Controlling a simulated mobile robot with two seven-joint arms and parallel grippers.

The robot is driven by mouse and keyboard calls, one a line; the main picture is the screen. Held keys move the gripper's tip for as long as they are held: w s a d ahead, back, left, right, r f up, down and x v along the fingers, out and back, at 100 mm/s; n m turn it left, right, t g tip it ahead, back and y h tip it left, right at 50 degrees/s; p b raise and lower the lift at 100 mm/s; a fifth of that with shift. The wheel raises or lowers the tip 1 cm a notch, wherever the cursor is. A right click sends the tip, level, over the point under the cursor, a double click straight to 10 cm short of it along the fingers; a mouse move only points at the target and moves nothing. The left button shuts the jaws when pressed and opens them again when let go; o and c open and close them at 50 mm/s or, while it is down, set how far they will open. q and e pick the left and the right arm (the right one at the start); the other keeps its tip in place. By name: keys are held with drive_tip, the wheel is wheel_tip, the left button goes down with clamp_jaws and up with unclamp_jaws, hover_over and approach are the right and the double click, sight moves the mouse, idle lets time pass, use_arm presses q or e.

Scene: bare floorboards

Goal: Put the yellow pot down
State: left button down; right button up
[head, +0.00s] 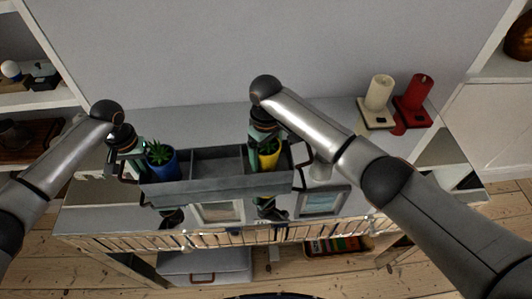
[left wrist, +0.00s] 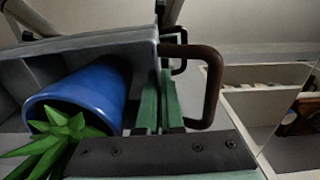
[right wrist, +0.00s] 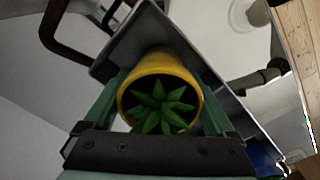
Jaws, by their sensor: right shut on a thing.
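The yellow pot (head: 269,154), with a spiky green plant, is in the right compartment of a grey tray (head: 222,188). My right gripper (head: 264,140) is shut on the pot from above. In the right wrist view, its green fingers press either side of the yellow pot (right wrist: 160,78). I cannot tell whether the pot's base touches the tray floor. My left gripper (head: 128,160) is at the tray's left end, beside the blue pot. In the left wrist view its fingers (left wrist: 161,105) are close together by the tray's end wall and brown handle; whether they grip anything is unclear.
A blue pot (head: 163,164) with a plant stands in the tray's left compartment; the middle compartment is empty. The tray is on a glossy cabinet top (head: 215,120). Cream (head: 379,93) and red (head: 417,92) candles stand at right. Picture frames (head: 219,211) lie in front.

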drive_tip(key=o, duration=1.6)
drive_tip(key=shift+f, duration=0.15)
wheel_tip(320, 180, up, 12)
drive_tip(key=shift+r, duration=0.2)
use_arm(q)
drive_tip(key=c, duration=1.5)
unclamp_jaws()
